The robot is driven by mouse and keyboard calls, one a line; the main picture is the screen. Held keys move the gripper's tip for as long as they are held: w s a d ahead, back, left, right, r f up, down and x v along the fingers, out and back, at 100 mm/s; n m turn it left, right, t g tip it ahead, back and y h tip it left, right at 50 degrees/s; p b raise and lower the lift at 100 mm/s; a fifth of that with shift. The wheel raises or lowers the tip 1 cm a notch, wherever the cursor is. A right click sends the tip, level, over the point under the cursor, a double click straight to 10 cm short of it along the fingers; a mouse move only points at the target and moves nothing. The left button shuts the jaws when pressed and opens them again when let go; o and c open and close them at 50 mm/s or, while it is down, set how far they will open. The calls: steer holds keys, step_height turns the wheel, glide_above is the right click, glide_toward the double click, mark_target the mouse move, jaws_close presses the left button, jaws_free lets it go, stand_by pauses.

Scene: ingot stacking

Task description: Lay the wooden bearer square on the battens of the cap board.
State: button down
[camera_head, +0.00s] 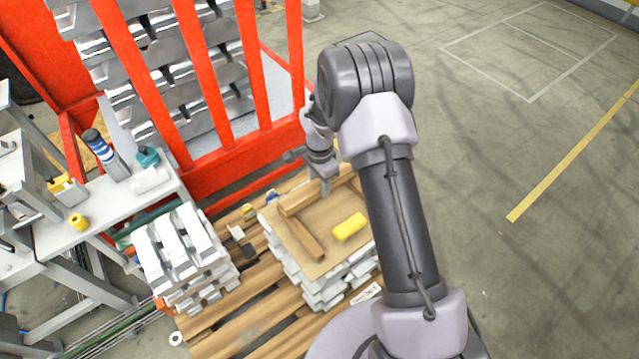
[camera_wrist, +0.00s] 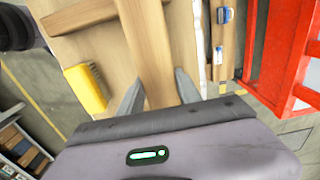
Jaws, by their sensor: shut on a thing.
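The wooden bearer (camera_wrist: 148,45) is a light brown bar between the two fingers of my gripper (camera_wrist: 160,80) in the wrist view. In the head view my gripper (camera_head: 326,188) is shut on the bearer (camera_head: 305,199) near its right end, over the cap board (camera_head: 288,237). The cap board is a flat brown sheet on a stack of grey ingots. One batten (camera_head: 306,241) runs towards the front, crosswise to the bearer; it shows at upper left in the wrist view (camera_wrist: 80,16). The bearer's far end is at this batten; I cannot tell whether they touch. My arm partly hides the board's right side.
A yellow brush (camera_head: 350,227) lies on the cap board, also left of my gripper in the wrist view (camera_wrist: 88,88). Another ingot stack (camera_head: 185,250) stands left on the wooden pallet (camera_head: 245,325). A red barred frame (camera_head: 225,165) rises close behind. Open floor lies right.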

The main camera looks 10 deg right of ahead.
steer(key=shift+f+b, duration=0.55)
stand_by(0.4)
steer(key=c, duration=1.1)
jaws_free()
steer(key=shift+o, duration=0.2)
steer(key=shift+r, duration=0.1)
steer(key=shift+r+p, duration=1)
steer(key=shift+r, duration=0.5)
steer(key=o, duration=0.6)
steer(key=shift+f, duration=0.1)
steer(key=shift+c, duration=0.2)
